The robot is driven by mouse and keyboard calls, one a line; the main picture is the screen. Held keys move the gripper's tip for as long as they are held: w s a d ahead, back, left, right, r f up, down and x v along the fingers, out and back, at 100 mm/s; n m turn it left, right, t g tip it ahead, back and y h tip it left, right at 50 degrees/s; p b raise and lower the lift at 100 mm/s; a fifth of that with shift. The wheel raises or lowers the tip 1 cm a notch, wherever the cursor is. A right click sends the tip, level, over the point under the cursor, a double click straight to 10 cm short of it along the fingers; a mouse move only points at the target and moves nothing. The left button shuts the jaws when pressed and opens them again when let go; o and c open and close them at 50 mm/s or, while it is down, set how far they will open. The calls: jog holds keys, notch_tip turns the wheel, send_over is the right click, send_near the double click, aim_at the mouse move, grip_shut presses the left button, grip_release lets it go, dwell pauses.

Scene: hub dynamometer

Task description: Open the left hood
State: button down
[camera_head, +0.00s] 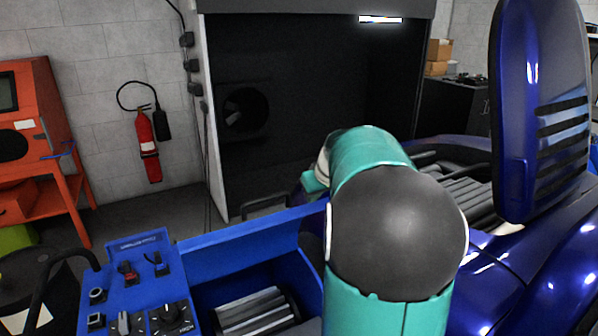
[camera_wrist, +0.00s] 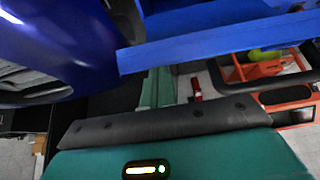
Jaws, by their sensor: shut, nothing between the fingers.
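A glossy dark blue hood panel (camera_head: 515,130) with black slats stands raised nearly upright at the right of the head view. I cannot tell whether it is the left hood. Beside it, ribbed dark engine parts (camera_head: 475,190) lie exposed in the blue car body (camera_head: 560,270). In the wrist view, which is turned over, dark blue bodywork (camera_wrist: 60,40) fills the upper left. My gripper (camera_wrist: 157,76) shows there as teal fingers held together, with nothing between them and apart from the bodywork. In the head view my arm hides most of it.
A bright blue frame (camera_head: 250,235) with rollers and a control panel (camera_head: 140,280) stand at front left. A dark booth (camera_head: 300,110) stands behind. A red fire extinguisher (camera_head: 147,145) hangs on the wall, and an orange cabinet (camera_head: 40,130) stands far left.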

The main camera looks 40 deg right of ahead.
jog(key=s+f, duration=0.2)
jog(key=s, duration=0.1)
jog(key=s+a, duration=0.1)
jog(key=shift+s+f, duration=0.25)
jog(key=shift+f, duration=0.15)
jog(key=v, duration=1.4)
jog(key=shift+f, duration=0.15)
jog(key=w+a+f, duration=0.1)
jog(key=w+a, duration=0.1)
jog(key=a, duration=0.9)
jog(key=s+a+f+n, duration=0.1)
jog(key=s+a+f, duration=0.1)
jog(key=a, duration=0.6)
jog(key=s+a+f+n+y, duration=0.1)
jog(key=s+a+f, duration=0.2)
jog(key=a, duration=0.5)
jog(key=s+a+f, duration=0.3)
jog(key=a, duration=0.5)
jog(key=shift+a+f+n+g+y, duration=0.2)
jog(key=shift+n+g+y, duration=0.1)
jog(key=shift+n, duration=0.1)
